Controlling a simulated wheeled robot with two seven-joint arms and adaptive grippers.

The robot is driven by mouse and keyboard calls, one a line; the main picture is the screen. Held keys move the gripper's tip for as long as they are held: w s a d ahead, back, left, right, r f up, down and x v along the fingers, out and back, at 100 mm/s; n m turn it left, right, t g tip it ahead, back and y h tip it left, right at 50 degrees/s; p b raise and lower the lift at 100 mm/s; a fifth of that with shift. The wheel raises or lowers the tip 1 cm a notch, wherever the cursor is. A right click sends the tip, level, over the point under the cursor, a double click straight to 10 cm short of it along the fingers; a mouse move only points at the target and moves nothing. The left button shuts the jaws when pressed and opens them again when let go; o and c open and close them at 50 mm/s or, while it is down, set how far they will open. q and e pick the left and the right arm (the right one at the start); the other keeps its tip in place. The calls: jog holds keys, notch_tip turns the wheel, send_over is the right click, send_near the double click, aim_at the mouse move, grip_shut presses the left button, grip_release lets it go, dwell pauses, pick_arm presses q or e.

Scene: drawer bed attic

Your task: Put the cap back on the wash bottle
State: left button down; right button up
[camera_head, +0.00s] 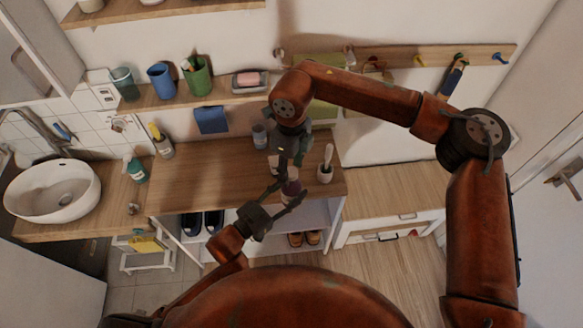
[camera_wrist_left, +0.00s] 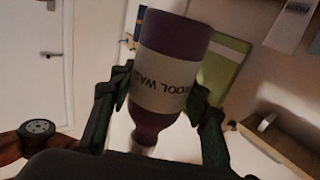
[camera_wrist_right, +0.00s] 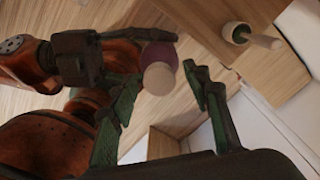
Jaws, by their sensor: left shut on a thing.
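My left gripper (camera_head: 288,192) is shut on the purple wash bottle (camera_head: 292,187), held at the counter's front edge. In the left wrist view the bottle (camera_wrist_left: 172,75) has a white label with dark lettering, and the fingers grip both its sides. A pale round cap (camera_wrist_right: 158,79) shows at the bottle's neck end in the right wrist view. I cannot tell whether it is fully seated. My right gripper (camera_wrist_right: 163,82) is open above the bottle, its fingers apart on either side of the cap. In the head view the right gripper partly hides the bottle's top.
The wooden counter (camera_head: 185,185) carries a white brush holder (camera_head: 325,170) at right and a small grey cup (camera_head: 260,136) at the back. A basin (camera_head: 55,195) and several bottles stand left. A shelf (camera_head: 140,101) with cups hangs behind. The counter's left-middle is clear.

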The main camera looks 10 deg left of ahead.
jog(key=shift+r, duration=2.25)
jog(key=shift+r+n, duration=1.5)
jog(key=shift+r, duration=0.25)
jog(key=shift+c, duration=0.3)
jog(key=shift+f, duration=4.05)
